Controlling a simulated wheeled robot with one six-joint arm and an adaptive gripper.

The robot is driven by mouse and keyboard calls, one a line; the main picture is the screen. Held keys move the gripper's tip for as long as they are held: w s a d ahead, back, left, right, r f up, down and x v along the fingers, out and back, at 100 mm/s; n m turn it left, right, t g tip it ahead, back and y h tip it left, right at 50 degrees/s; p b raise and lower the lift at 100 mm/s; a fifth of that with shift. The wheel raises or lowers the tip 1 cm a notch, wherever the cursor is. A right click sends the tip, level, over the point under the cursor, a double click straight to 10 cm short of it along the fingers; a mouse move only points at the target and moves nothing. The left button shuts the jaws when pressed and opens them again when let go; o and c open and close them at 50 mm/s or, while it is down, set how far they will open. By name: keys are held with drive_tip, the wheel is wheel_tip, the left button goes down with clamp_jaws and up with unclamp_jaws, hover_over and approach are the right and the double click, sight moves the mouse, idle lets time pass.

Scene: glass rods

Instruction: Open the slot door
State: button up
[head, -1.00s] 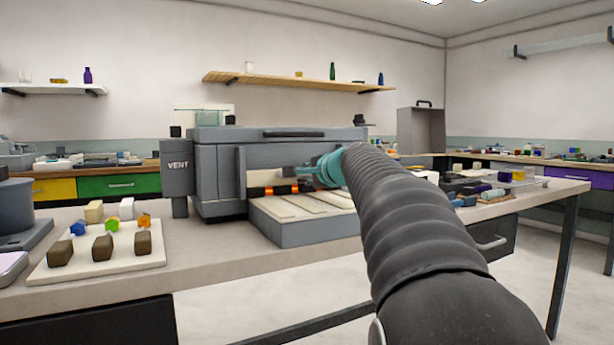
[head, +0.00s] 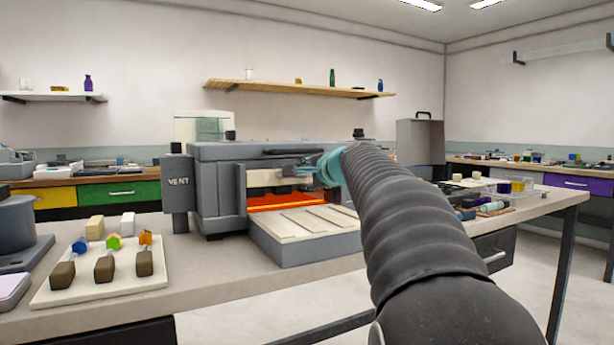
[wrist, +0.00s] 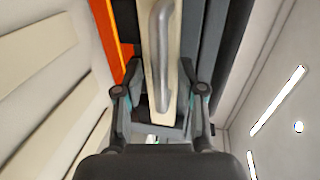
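The slot door (head: 262,178) is a cream panel at the front of the grey furnace and stands raised, with a glowing orange opening (head: 285,201) below it. In the wrist view, the cream door (wrist: 178,45) runs up the picture with a curved grey bar handle (wrist: 160,50), beside the orange glow. My gripper (wrist: 162,72) is at the handle. One finger is on each side of it, and gaps seem to show between fingers and bar. Contact cannot be told. In the head view, my arm hides the right end of the door and most of the gripper.
A pale slatted shelf (head: 308,222) juts out below the opening. A vent box (head: 177,196) stands to the left. A cream board (head: 105,272) with several brown blocks lies at the front left. A clear tray (head: 510,190) sits right of my arm.

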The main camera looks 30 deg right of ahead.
drive_tip(key=shift+s, duration=0.1)
drive_tip(key=v, duration=1.2)
